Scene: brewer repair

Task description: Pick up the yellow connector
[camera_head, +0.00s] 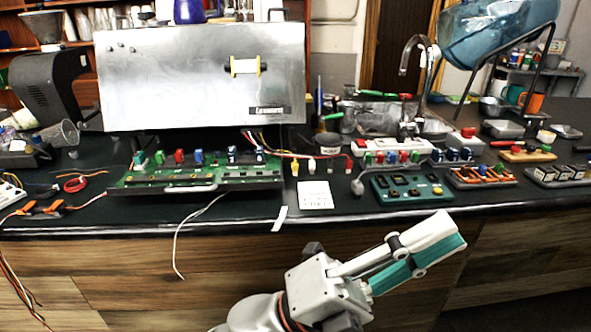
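A small yellow connector (295,168) stands on the dark counter, just right of the green circuit board (200,175). Yellow, red and white wires run from the metal brewer housing (200,78) towards this spot. A small white connector (312,167) is close to its right. My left gripper (432,246) is in front of the counter, low in the picture, pointing up and right. It is well apart from the yellow connector. Its white and teal finger shows from the side, and its opening cannot be made out. My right gripper is not in view.
A white card (315,195) lies in front of the connector. A green button panel (411,187) and a white power strip (392,146) lie to its right. A loose white wire (178,240) hangs over the counter's front edge. Several component trays fill the right side.

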